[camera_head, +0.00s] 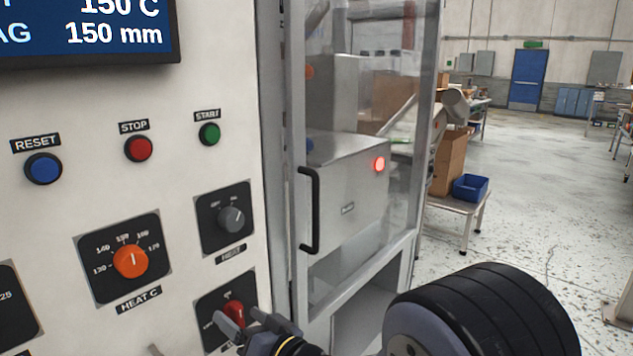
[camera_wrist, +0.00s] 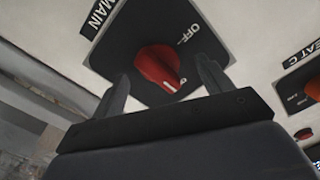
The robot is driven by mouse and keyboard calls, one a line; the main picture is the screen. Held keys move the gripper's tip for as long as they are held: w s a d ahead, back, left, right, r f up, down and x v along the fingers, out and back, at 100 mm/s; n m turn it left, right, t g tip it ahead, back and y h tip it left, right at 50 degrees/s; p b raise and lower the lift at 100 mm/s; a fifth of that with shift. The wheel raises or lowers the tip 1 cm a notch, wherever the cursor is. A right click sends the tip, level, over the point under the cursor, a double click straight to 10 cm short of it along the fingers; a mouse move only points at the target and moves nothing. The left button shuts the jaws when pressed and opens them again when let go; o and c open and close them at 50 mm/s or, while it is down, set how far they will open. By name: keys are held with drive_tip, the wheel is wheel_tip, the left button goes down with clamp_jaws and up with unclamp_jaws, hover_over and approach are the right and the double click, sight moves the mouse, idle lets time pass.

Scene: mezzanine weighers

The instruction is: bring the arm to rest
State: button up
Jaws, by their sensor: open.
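My gripper (camera_head: 246,322) is at the bottom of the head view, close to the front of a white control panel (camera_head: 100,195). In the wrist view my gripper (camera_wrist: 164,82) is open, with one dark finger on each side of a red rotary knob (camera_wrist: 158,66). The knob sits on a black plate labelled MAIN, with an OFF mark beside it. In the head view the red knob (camera_head: 235,310) is partly covered by the fingers. I cannot tell whether the fingers touch it. My dark, rounded arm link fills the lower right of the head view.
The panel also bears an orange HEAT C dial (camera_head: 131,262), a grey knob (camera_head: 232,219), and blue RESET (camera_head: 43,169), red STOP (camera_head: 138,149) and green START (camera_head: 209,133) buttons. A glazed door with a black handle (camera_head: 311,210) stands to the right. Open floor (camera_head: 540,225) lies beyond.

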drive_tip(key=n, duration=0.6)
drive_tip(key=shift+s, duration=0.15)
drive_tip(key=shift+v, duration=1.55)
drive_tip(key=shift+d, duration=0.1)
